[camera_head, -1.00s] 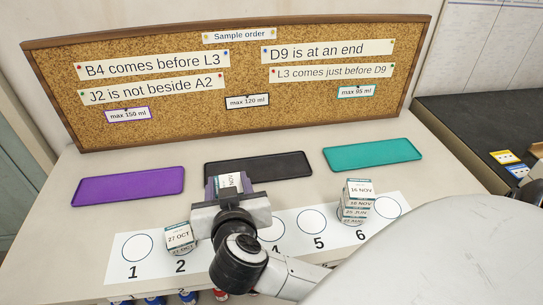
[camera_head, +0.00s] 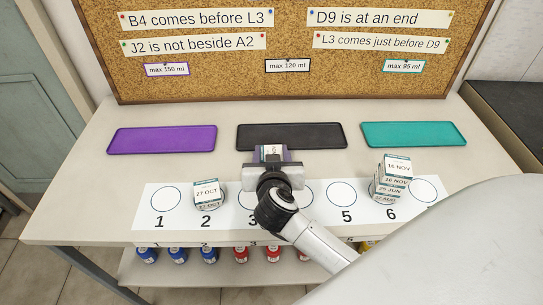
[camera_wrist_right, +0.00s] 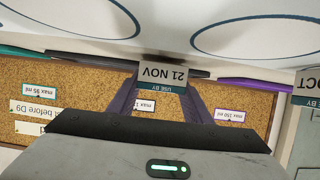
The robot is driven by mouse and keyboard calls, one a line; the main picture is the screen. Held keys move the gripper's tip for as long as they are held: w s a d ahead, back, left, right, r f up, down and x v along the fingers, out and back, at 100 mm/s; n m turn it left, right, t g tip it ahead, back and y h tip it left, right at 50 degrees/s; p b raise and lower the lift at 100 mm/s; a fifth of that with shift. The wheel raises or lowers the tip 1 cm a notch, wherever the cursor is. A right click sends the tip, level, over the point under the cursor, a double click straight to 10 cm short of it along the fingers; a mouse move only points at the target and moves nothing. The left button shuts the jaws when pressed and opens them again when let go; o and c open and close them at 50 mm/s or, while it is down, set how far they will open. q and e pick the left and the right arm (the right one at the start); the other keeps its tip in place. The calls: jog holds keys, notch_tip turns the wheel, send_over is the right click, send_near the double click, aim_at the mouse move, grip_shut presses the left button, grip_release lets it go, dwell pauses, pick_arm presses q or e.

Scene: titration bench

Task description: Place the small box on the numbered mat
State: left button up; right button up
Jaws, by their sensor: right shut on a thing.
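My right gripper (camera_head: 270,155) is shut on a small white box (camera_head: 270,151), which reads 21 NOV in the right wrist view (camera_wrist_right: 163,75). In the head view the box shows just in front of the black tray, mostly hidden by my gripper. The white numbered mat (camera_head: 180,225) lies along the front of the bench. My wrist covers part of circles 3 and 4. A taller stack topped by 16 NOV (camera_head: 397,166) stands at circle 6. My left gripper is not in view.
Purple (camera_head: 161,140), black (camera_head: 325,136) and teal (camera_head: 413,134) trays lie empty behind the mat. A cork board (camera_head: 220,70) with notes stands at the back. Circles 1 and 5 are clear. Bottles (camera_head: 209,255) stand on a shelf below the front edge.

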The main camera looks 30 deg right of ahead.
jog(key=shift+f, duration=0.3)
jog(key=o, duration=0.6)
jog(key=shift+f, duration=0.1)
jog(key=o, duration=0.5)
jog(key=shift+c, duration=0.2)
